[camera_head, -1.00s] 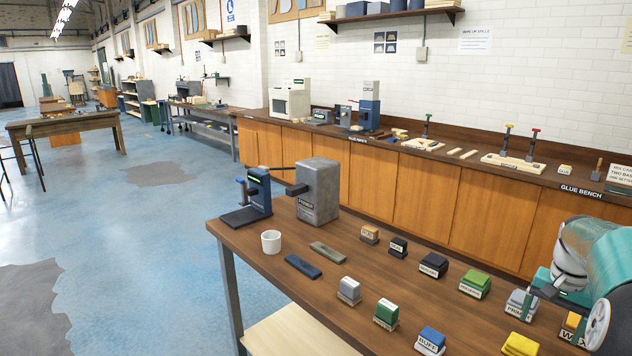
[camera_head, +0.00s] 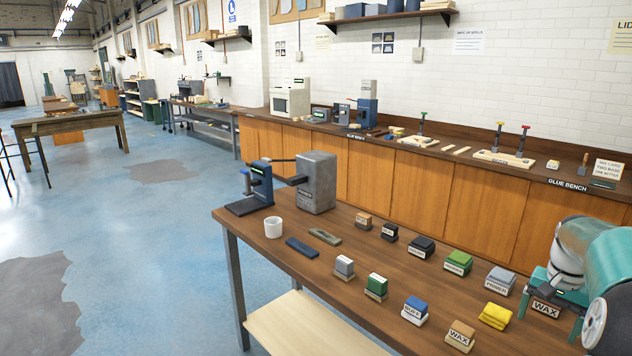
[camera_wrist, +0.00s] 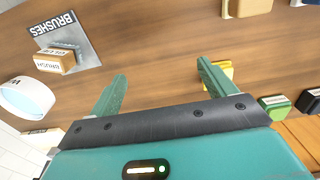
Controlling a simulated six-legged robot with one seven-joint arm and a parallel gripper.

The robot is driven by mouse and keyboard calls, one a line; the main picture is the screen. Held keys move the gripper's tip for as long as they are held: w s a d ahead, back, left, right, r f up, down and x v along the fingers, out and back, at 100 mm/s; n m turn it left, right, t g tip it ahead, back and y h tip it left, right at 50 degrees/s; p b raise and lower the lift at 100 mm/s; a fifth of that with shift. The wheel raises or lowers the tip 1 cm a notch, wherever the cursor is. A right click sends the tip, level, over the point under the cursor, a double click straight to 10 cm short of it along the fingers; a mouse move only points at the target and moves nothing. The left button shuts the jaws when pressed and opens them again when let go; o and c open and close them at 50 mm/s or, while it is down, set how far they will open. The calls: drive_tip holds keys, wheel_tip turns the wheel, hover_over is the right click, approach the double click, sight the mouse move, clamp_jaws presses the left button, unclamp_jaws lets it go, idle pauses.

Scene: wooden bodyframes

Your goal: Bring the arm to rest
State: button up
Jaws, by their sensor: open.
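My arm (camera_head: 590,265), teal and white, stands folded at the right edge of the head view, over the near bench's right side. Brown wood lies beyond the fingers. A yellow block (camera_wrist: 222,68) shows just behind the right finger; I cannot tell whether they touch.
The bench (camera_head: 300,275) carries several labelled blocks, a white cup (camera_head: 274,228) and a grey machine (camera_head: 317,182). A WAX block (camera_head: 546,308) sits close to my arm. The wrist view shows a brush block (camera_wrist: 55,60) on a BRUSHES plate. Open blue floor lies left.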

drive_tip(key=s+a+r+n+t+h, duration=0.15)
drive_tip(key=a+r, duration=0.25)
drive_tip(key=a, duration=0.7)
drive_tip(key=s+a+r+n+t, duration=0.1)
drive_tip(key=s+a+r+n, duration=0.2)
drive_tip(key=a, duration=0.7)
drive_tip(key=s+a+n+t, duration=0.1)
drive_tip(key=s+a+n, duration=0.1)
drive_tip(key=s+a, duration=0.4)
drive_tip(key=s+a+f+n+t+y, duration=0.1)
drive_tip(key=s+a+n+t, duration=0.1)
drive_tip(key=s+a, duration=0.4)
drive_tip(key=a+n, duration=0.1)
drive_tip(key=a, duration=0.3)
drive_tip(key=shift+a, duration=0.4)
drive_tip(key=shift+n+y, duration=0.25)
